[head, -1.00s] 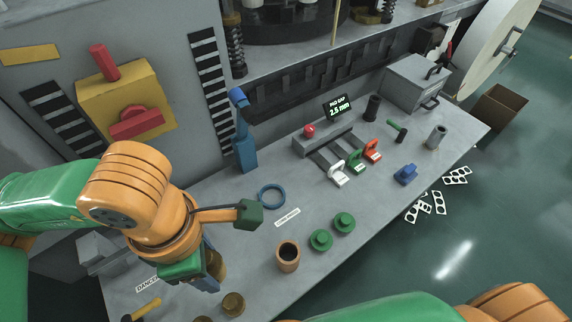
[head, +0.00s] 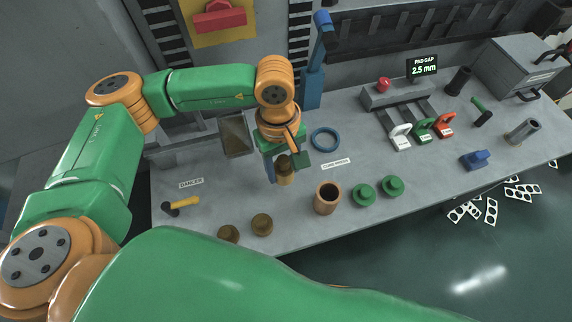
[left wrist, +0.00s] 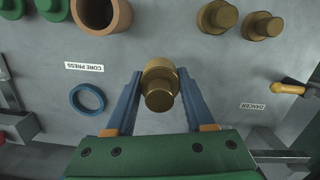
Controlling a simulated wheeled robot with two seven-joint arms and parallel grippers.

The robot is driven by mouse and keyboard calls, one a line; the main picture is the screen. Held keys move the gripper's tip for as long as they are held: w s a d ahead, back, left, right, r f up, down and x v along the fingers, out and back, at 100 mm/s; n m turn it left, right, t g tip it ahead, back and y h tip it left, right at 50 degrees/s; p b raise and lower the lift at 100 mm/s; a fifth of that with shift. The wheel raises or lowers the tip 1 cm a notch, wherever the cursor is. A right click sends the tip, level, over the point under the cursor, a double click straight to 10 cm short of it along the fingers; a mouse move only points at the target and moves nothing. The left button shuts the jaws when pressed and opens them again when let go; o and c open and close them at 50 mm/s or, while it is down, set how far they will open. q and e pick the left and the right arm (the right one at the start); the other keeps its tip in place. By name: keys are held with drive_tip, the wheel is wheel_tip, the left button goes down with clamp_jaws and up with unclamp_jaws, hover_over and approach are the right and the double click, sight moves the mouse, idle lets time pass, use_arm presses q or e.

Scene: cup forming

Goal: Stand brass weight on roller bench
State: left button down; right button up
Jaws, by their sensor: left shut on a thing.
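A brass weight (head: 285,173), a stepped cylinder, is upright between the fingers of my left gripper (head: 277,168). In the left wrist view, the same weight (left wrist: 160,90) sits between the two blue fingertips (left wrist: 157,92), which are shut on it. It is over the grey bench (head: 300,225), left of the "CORE PRESS" label (head: 336,164). I cannot tell whether its base touches the bench top. Two more brass weights (head: 228,234) (head: 262,224) stand near the front edge. My right gripper is not in view.
A blue ring (head: 325,139) lies right of my left gripper. A copper-coloured cup (head: 327,198) and two green pieces (head: 364,194) (head: 393,187) stand in front. The bench between hammer and gripper is clear.

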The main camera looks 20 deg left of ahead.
sight(284, 171)
use_arm(q)
drive_tip(key=f, duration=0.1)
drive_tip(key=w+f, duration=0.1)
drive_tip(key=f, duration=0.1)
drive_tip(key=f+p, duration=0.1)
drive_tip(key=f, duration=0.1)
drive_tip(key=shift+w+a, duration=0.3)
drive_tip(key=shift+w, duration=0.05)
drive_tip(key=shift+f, duration=0.3)
drive_tip(key=shift+c, duration=1.3)
unclamp_jaws()
drive_tip(key=shift+r, duration=0.4)
wheel_tip(284, 171, up, 12)
drive_tip(key=b, duration=0.1)
drive_tip(key=shift+w+a+f, duration=0.2)
drive_tip(key=shift+w+a, duration=0.15)
drive_tip(key=shift+a, duration=0.05)
drive_tip(key=shift+r, duration=0.1)
